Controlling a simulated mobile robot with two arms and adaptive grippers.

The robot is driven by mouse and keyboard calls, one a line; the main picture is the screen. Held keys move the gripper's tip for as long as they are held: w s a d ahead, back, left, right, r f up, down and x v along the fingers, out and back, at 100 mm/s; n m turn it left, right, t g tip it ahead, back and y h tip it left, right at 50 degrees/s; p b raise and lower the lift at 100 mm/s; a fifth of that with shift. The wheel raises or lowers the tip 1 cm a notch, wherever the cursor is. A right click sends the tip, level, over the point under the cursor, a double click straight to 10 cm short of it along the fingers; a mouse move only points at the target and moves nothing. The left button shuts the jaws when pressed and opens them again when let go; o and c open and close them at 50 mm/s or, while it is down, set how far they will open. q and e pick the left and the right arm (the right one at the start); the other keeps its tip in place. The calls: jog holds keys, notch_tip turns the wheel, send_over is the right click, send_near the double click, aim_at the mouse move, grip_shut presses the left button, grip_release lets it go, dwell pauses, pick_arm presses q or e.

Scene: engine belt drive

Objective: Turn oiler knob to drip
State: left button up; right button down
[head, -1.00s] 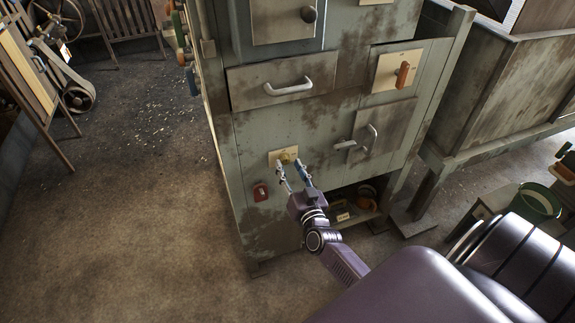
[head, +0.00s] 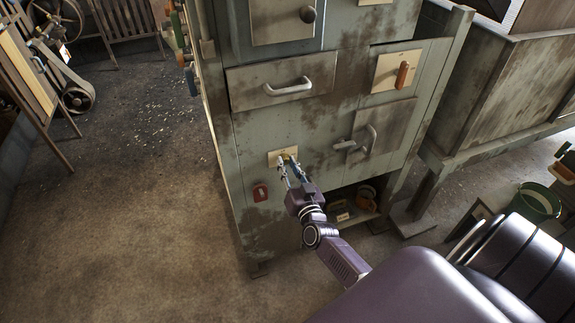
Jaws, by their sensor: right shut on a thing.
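The oiler knob is a small brass-yellow knob on a cream plate (head: 277,157), low on the front of the grey-green cabinet (head: 262,195). My right gripper (head: 287,166) reaches up to it from below right. Its fingers are at the plate and shut on the knob, which they mostly hide. The knob's exact angle is too small to tell. My left gripper is not in view.
A red fitting (head: 260,192) is just left of and below the gripper. A drawer with a pale handle (head: 288,88), a latched door (head: 377,128) and an orange lever (head: 402,74) are above. An open lower shelf (head: 345,212) is at right.

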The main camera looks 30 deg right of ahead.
jog(key=m, duration=0.4)
jog(key=shift+m+b, duration=0.3)
jog(key=m+b, duration=0.1)
jog(key=m, duration=0.3)
jog(key=shift+d+f+m, duration=0.1)
jog(key=shift+m, duration=0.2)
jog(key=m+b, duration=0.1)
jog(key=m, duration=0.3)
jog(key=shift+m+b, duration=0.85)
jog(key=shift+m, duration=1.35)
jog(key=shift+y, duration=0.3)
jog(key=c, duration=1.7)
grip_release()
